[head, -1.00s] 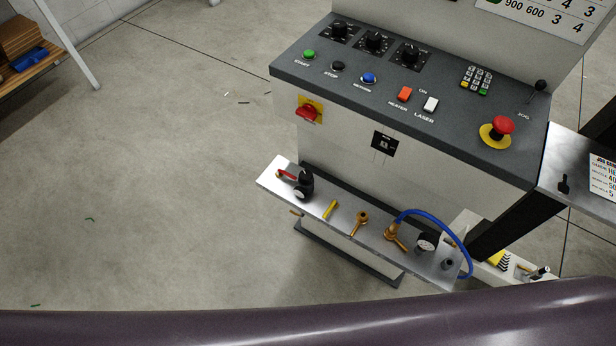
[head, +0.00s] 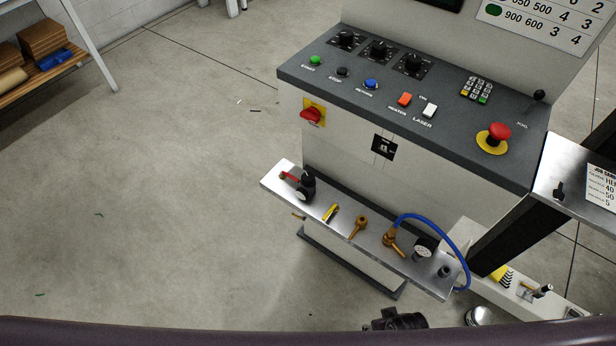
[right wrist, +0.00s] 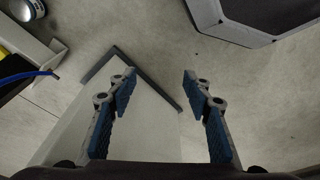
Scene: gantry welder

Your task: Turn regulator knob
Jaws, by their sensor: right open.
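The regulator (head: 306,186) is a small black unit with a dark knob on top and a gauge on its front. It stands at the left end of a metal shelf (head: 345,245) on the machine's front, beside a red-handled valve (head: 290,176). My right gripper (right wrist: 158,78) is open and empty in the right wrist view, its blue-padded fingers apart above a pale panel (right wrist: 125,120) with a dark edge. The regulator does not show in that view. My left gripper is not in view.
The shelf also carries a yellow piece (head: 331,212), brass fittings (head: 358,226), a blue hose (head: 440,223) and a gauge (head: 422,248). Above is a control panel (head: 440,115) with a red emergency button (head: 500,132).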

